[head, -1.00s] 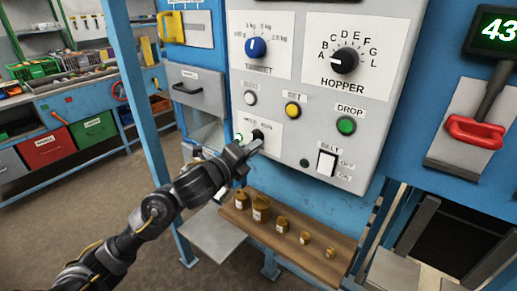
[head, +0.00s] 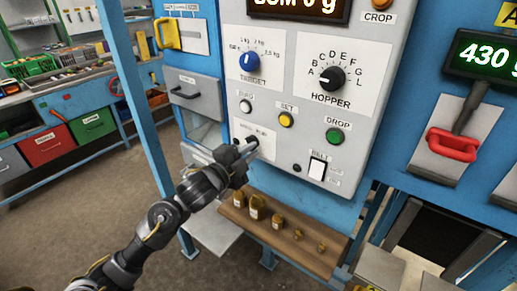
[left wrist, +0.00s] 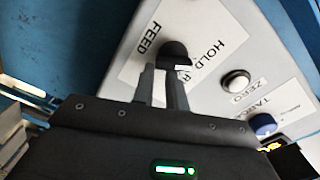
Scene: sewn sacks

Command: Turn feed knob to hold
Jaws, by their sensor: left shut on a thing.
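The feed knob (left wrist: 175,54) is black and sits on a white label plate with the words FEED and HOLD and a partly covered third word, low on the grey control panel (head: 375,75). My left gripper (left wrist: 164,75) is shut on the knob, with its two grey fingers at the knob's near side in the left wrist view. In the head view my left gripper (head: 247,145) reaches the panel's lower left and hides most of the knob, so its pointer direction cannot be told. My right gripper is not in view.
Close by are a white ZERO button (left wrist: 236,82), a yellow SET button (head: 286,120), a green DROP button (head: 334,136), a blue TARGET knob (head: 250,62) and a black HOPPER knob (head: 332,78). A wooden shelf (head: 290,244) with several brass weights stands below.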

